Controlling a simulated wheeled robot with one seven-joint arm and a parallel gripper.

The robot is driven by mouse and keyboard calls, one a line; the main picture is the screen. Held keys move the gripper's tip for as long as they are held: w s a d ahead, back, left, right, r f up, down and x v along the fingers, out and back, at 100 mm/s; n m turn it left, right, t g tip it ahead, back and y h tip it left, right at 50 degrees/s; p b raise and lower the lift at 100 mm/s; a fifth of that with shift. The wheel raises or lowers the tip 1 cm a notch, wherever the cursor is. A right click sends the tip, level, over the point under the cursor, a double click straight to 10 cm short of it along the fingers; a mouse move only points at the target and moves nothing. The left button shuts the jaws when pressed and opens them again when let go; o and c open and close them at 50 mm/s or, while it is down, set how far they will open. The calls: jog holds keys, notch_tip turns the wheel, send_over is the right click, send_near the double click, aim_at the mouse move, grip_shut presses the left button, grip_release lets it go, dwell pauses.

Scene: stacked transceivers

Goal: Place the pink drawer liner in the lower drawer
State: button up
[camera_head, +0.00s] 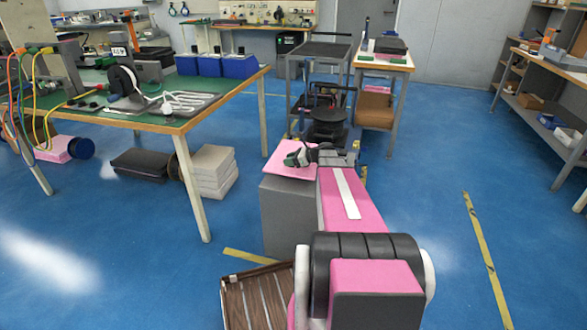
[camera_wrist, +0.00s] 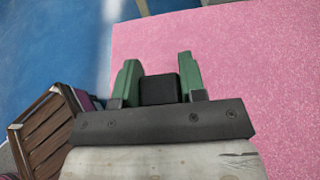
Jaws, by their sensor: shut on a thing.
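The pink drawer liner (camera_head: 283,168) is a flat sheet at the top of a grey cabinet-like box (camera_head: 290,222) in the head view. I cannot tell whether it rests on the box or is just above it. In the wrist view the liner (camera_wrist: 235,75) fills the upper right. My gripper (camera_head: 297,158), with green fingers, is at the liner and shut on it. In the wrist view my gripper (camera_wrist: 159,72) has its fingertips over the liner, and the contact is hidden. No open drawer shows, and I cannot make out the lower drawer.
A slatted wooden crate (camera_head: 262,298) stands on the floor in front of the box; it also shows in the wrist view (camera_wrist: 42,130). A green-topped table (camera_head: 187,122) is at the left, with white stacked blocks (camera_head: 212,172) beneath.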

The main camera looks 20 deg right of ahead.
jog(key=shift+w+d+f, duration=0.35)
jog(key=shift+d+f, duration=0.05)
jog(key=shift+d, duration=0.15)
jog(key=shift+w+d+f, duration=0.35)
jog(key=shift+d, duration=0.15)
jog(key=shift+f, duration=2)
jog(key=shift+f, duration=0.1)
jog(key=o, duration=0.9)
